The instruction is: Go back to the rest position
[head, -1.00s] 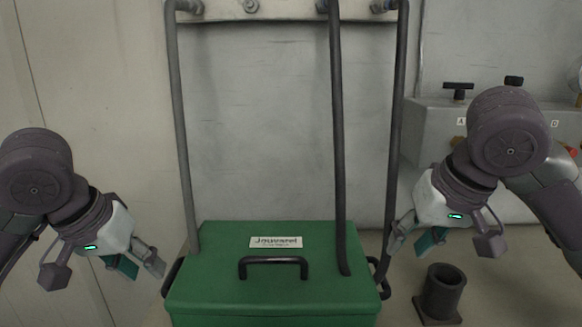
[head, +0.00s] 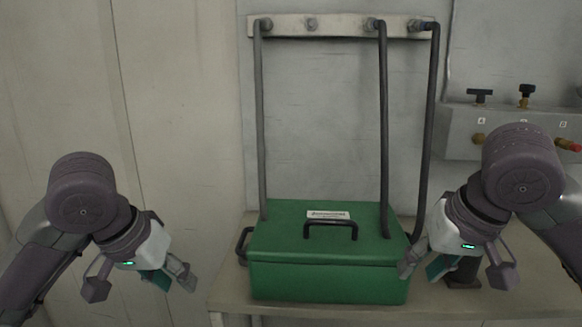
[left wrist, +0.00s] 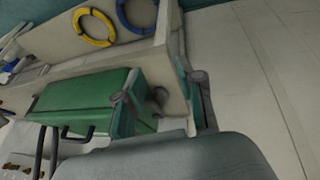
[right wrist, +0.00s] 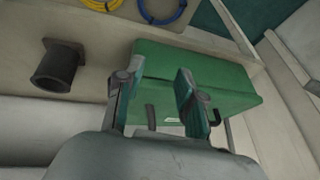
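My left gripper (head: 174,279) hangs left of the green box, in front of the pale wall, with nothing between its fingers. Its fingers stand apart in the left wrist view (left wrist: 163,105). My right gripper (head: 423,268) is in front of the box's right end in the head view. Its fingers are also apart and empty in the right wrist view (right wrist: 155,95), with the green box beyond them. Both arms are bent with the grippers pointing inward and down, roughly mirroring each other.
The closed green box (head: 328,281) with a black top handle sits on a bench (head: 228,292). Dark hoses (head: 384,130) hang from a wall rail (head: 345,26) behind it. A grey valve panel (head: 455,128) is at right. A black cup-shaped holder (right wrist: 57,66) stands beside the box.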

